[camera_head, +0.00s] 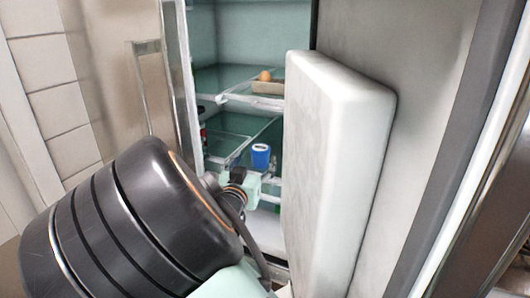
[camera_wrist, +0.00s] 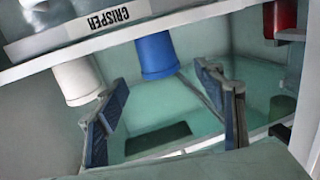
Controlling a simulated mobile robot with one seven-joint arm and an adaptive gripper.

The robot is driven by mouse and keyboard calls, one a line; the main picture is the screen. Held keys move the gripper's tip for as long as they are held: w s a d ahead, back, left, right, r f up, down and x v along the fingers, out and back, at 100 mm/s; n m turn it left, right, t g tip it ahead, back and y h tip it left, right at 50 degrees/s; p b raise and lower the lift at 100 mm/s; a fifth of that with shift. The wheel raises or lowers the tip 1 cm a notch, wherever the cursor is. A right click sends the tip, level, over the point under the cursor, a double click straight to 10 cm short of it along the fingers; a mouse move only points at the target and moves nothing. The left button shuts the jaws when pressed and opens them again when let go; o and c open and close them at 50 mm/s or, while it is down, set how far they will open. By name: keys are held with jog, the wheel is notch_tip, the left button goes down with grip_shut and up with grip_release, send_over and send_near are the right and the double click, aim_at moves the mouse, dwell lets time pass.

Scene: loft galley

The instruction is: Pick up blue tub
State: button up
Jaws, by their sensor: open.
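The blue tub (camera_head: 260,158) stands upright inside the open fridge, with a pale rim on top. In the wrist view the blue tub (camera_wrist: 156,57) is ahead of and between my fingers, partly cut off by the white shelf edge. My gripper (camera_wrist: 161,82) is open, a dark finger on each side, with nothing held. The tub appears a little beyond the fingertips; I cannot tell the exact gap. In the head view my dark arm reaches into the fridge and its fingers are hard to make out.
A white tub (camera_wrist: 77,80) stands left of the blue one in the wrist view, near my left finger. A red item (camera_wrist: 284,18) is at the upper right. A "CRISPER" front (camera_wrist: 95,28) crosses above. The thick white door (camera_head: 335,150) stands close on the right.

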aim_at(258, 155)
jog(key=shift+w+d+f+p, duration=0.1)
jog(key=shift+w+d+p, duration=0.1)
jog(key=shift+w, duration=1)
jog(key=shift+w+d+f+p, duration=0.1)
jog(key=shift+w+d+p, duration=0.05)
jog(key=shift+w, duration=1)
jog(key=shift+w+d+f+p, duration=0.1)
jog(key=shift+w+d+p, duration=0.1)
jog(key=shift+w, duration=1)
jog(key=c, duration=1.3)
jog(key=shift+c, duration=0.4)
jog(key=shift+r, duration=0.1)
